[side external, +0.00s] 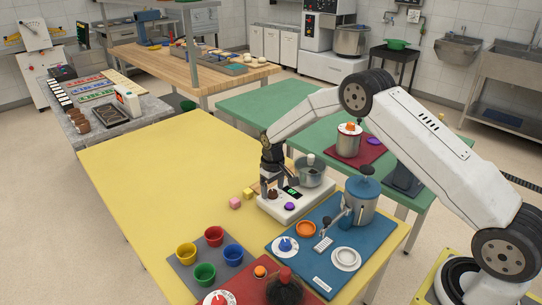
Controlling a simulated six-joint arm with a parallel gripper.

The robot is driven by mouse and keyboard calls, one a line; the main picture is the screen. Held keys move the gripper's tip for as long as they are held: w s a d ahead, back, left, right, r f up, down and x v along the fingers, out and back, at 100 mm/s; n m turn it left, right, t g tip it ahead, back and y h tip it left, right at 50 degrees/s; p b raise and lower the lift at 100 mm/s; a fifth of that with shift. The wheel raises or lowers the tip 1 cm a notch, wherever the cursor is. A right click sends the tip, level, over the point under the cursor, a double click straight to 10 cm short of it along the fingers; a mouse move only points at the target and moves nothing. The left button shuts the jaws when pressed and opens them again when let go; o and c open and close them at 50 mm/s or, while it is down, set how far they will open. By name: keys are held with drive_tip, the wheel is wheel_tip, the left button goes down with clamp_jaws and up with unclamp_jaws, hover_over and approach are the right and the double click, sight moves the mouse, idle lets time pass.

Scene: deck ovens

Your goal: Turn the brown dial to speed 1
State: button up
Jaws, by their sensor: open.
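A white appliance base (275,209) with a grey bowl (309,176) and a small lit green display (293,191) stands on the yellow table. A small brown dial (272,194) is on the base, left of the display. My gripper (271,185) points down at the left part of the base, just above and around the brown dial. It is open. Whether its fingers touch the dial is too small to tell. The fingers partly hide the dial, and I cannot read its speed marks or setting.
A purple knob (290,206) sits on the base near the dial. A blue mat (283,246) with a blue canister (360,203) lies to the right. Coloured cups (214,236) stand in front. The table's left half is clear.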

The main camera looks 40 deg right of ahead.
drive_tip(key=shift+f, duration=0.3)
clamp_jaws()
drive_tip(key=shift+m, duration=0.3)
drive_tip(key=m, duration=0.3)
drive_tip(key=shift+m, duration=2.2)
